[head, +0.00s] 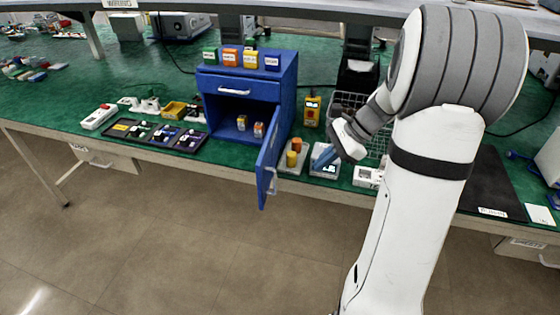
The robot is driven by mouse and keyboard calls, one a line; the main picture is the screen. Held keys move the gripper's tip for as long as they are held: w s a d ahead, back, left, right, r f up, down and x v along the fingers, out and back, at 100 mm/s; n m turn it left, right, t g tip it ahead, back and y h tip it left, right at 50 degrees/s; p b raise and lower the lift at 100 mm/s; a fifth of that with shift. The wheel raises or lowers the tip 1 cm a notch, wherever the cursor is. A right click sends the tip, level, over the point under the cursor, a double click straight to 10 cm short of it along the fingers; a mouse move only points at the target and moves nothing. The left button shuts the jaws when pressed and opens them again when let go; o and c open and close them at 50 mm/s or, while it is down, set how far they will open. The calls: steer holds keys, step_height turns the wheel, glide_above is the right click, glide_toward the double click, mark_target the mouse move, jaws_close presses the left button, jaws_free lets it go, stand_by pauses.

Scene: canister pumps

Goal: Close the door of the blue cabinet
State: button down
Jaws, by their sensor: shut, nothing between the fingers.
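The blue cabinet (290,88) stands on the green bench. Its door (267,160) is hinged on the right side and stands wide open, swung out past the bench's front edge. A light handle (272,181) is on the door's lower part. The drawer (236,88) above the opening looks shut. Two small canisters (241,122) stand inside.
Several small colored boxes (230,57) stand on the cabinet. Yellow and orange cylinders (292,159) on a grey tray stand between the door and my gripper. A yellow meter (312,111) is behind. Dark trays (163,134) lie left. The floor before the door is clear.

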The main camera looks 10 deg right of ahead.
steer(key=w+a+f+m+y, duration=0.1)
steer(key=w+a+f+m, duration=0.1)
steer(key=w+a+f, duration=0.2)
steer(key=shift+w+a+f+t+p, duration=0.25)
steer(key=shift+a+f+t+p, duration=0.15)
steer(key=shift+a+f, duration=1.6)
steer(key=shift+d+f+m, duration=0.15)
steer(key=shift+f+m, duration=0.05)
steer(key=shift+m, duration=0.1)
